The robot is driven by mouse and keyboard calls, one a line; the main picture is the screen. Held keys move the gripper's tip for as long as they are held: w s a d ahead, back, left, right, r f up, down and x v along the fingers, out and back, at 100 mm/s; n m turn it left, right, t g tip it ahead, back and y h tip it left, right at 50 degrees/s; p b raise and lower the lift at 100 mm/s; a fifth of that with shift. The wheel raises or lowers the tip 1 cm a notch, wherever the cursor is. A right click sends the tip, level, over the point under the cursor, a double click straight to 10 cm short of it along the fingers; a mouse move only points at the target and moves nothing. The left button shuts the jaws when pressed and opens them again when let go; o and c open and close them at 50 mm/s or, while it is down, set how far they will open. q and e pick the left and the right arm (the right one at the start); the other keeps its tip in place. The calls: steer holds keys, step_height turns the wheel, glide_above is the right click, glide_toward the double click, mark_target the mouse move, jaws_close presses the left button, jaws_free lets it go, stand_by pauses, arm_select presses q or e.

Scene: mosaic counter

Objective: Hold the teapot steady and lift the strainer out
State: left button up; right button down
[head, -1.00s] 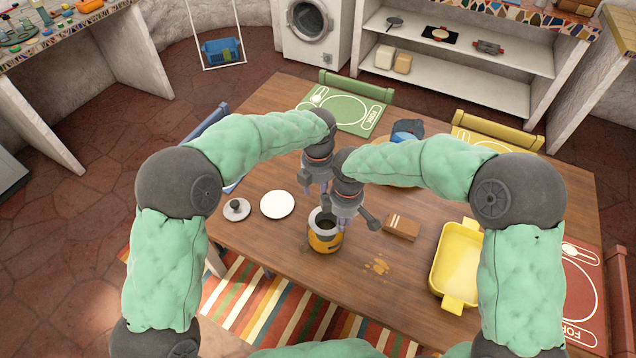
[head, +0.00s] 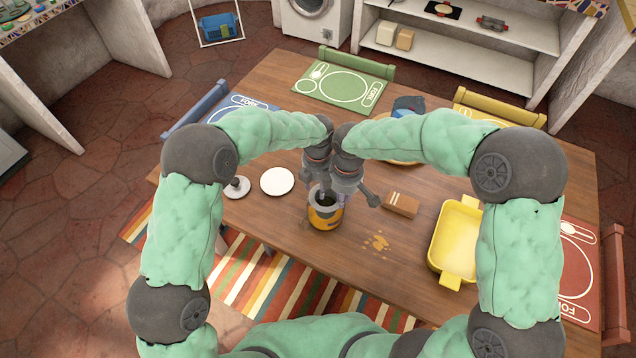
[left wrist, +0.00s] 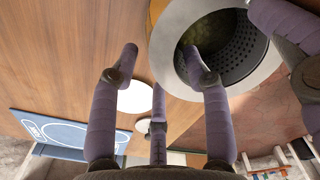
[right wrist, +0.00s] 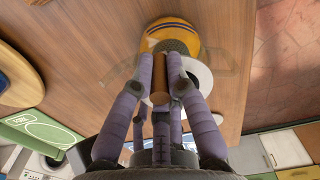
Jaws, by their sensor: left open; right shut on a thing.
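The teapot (head: 325,220) is a round orange-yellow pot with a dark band, upright on the table below my grippers. The strainer (left wrist: 237,55) sits in its mouth, with a pale grey ring rim and a dark perforated bowl; its inside looks dark green. My left gripper (left wrist: 160,55) is open above the mouth. One finger reaches over the strainer's opening and the other is outside the rim; whether either touches it I cannot tell.
A small lid-like piece with a dark knob (head: 237,186) and a white disc (head: 277,181) lie left of the pot. A brown block (head: 401,205), a spill (head: 379,242) and a yellow tray (head: 456,240) are to the right. My two wrists are very close together.

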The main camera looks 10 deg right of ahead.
arm_select(q)
jaws_close()
arm_select(e)
steer(key=shift+s, duration=0.1)
arm_select(q)
steer(key=shift+o, duration=0.8)
jaws_free()
steer(key=shift+a, duration=0.1)
steer(key=shift+r, duration=0.5)
step_height(320, 180, up, 11)
arm_select(e)
steer(key=c, duration=1.2)
jaws_free()
steer(key=shift+o, duration=0.2)
